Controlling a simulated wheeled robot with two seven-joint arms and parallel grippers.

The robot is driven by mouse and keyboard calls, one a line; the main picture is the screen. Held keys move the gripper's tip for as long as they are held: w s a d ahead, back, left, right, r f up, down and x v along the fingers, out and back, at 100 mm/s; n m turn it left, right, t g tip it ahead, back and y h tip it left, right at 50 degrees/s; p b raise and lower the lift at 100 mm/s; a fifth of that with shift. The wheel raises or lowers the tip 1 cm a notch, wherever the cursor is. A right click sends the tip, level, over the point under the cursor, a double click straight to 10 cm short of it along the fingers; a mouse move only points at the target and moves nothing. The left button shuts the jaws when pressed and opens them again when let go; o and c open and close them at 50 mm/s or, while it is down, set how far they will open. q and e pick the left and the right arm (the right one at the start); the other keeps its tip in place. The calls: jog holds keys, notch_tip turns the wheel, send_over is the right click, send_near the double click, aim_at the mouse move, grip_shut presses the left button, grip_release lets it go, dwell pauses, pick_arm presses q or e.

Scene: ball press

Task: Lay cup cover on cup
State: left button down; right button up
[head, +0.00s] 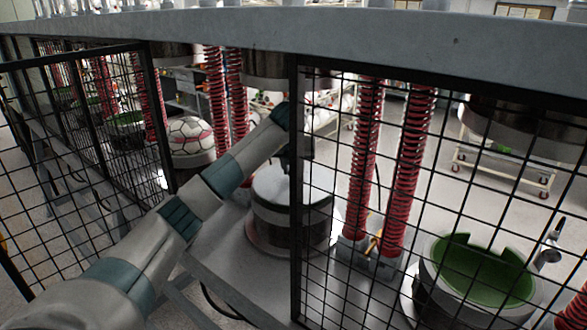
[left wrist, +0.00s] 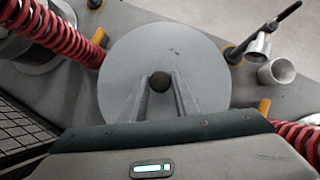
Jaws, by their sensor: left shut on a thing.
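The cup cover (left wrist: 125,70) is a round pale grey disc with a small dark knob (left wrist: 159,82) at its centre in the left wrist view. My left gripper (left wrist: 160,92) is shut on the knob. In the head view, my left arm reaches through the opening in the mesh fence. The pale cover (head: 272,186) is over the dark round cup (head: 272,222). The cover and cup look close together, but I cannot tell whether they touch. In the left wrist view the disc hides the cup. A fence post partly hides the cup and my gripper. My right gripper is not in view.
Black mesh fence (head: 297,120) stands on both sides of my arm. Red springs (head: 362,160) rise beside the cup. An open green-lined cup (head: 485,270) is at right, and a patterned ball (head: 190,136) is at left. A thick grey beam (head: 400,40) crosses above.

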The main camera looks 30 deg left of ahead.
pick_arm(q)
jog(key=shift+f+b, duration=0.8)
jog(key=shift+f, duration=0.15)
dwell(0.8)
jog(key=c, duration=1.3)
grip_release()
jog(key=shift+f, duration=0.1)
jog(key=shift+s+d+r+b, duration=0.15)
jog(key=shift+s+r+b, duration=0.15)
jog(key=shift+r+b, duration=0.15)
jog(key=b+v, duration=0.2)
jog(key=v, duration=0.3)
jog(key=shift+r, duration=0.3)
jog(key=shift+s+d+r, duration=0.15)
jog(key=shift+s+r, duration=0.15)
jog(key=shift+r, duration=0.15)
jog(key=shift+f, duration=0.1)
